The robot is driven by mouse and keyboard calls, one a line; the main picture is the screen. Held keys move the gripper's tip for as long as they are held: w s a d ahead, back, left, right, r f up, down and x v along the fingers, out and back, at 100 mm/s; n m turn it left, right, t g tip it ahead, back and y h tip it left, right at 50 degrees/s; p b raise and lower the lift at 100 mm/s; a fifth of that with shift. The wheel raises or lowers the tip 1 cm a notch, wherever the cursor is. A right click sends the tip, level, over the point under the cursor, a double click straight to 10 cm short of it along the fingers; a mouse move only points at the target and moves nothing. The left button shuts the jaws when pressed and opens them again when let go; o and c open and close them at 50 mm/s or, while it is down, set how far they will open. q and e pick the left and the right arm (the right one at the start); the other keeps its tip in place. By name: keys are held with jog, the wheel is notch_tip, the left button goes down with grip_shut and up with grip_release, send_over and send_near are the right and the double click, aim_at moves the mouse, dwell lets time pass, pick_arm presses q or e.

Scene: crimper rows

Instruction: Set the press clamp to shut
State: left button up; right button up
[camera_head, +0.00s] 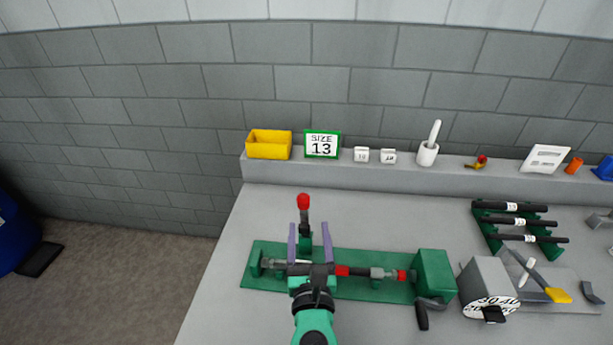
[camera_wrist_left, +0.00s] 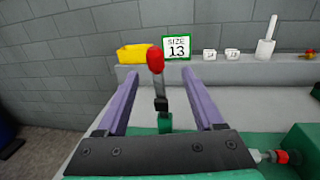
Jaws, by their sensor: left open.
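The press clamp is on a green base plate (camera_head: 345,291) on the grey bench. Its lever has a red knob (camera_head: 303,200) and a dark shaft, and stands nearly upright; the red knob also shows in the wrist view (camera_wrist_left: 156,60). My left gripper (camera_head: 309,226) is open, with purple fingers. In the wrist view my left gripper (camera_wrist_left: 165,85) has a finger on either side of the lever, with gaps on both sides and nothing held. How deep the lever lies between the fingers is hard to tell. My gripper hides part of the clamp. My right gripper is not in view.
A green block (camera_head: 433,275) with a dark crank stands at the plate's right end. Right of it are a grey dial box (camera_head: 483,280) and a rack of black tools (camera_head: 515,222). A yellow bin (camera_head: 269,146) and "SIZE 13" sign (camera_head: 321,144) stand on the back ledge.

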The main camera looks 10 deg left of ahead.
aim_at(303, 200)
pick_arm(q)
jog(key=w, duration=0.2)
jog(key=w+a+r+p, duration=0.1)
jog(key=w, duration=0.1)
jog(key=w+a+p, duration=0.1)
jog(key=shift+w+r, duration=0.15)
jog(key=shift+w, duration=0.25)
jog(key=w, duration=0.6)
jog(key=shift+w+a+f+p, duration=0.3)
jog(key=shift+w+a+f, duration=0.05)
jog(key=shift+a+f, duration=0.1)
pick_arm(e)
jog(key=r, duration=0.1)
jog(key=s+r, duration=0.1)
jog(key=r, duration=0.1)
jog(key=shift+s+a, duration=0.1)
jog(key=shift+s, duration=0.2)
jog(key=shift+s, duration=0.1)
pick_arm(q)
grip_shut()
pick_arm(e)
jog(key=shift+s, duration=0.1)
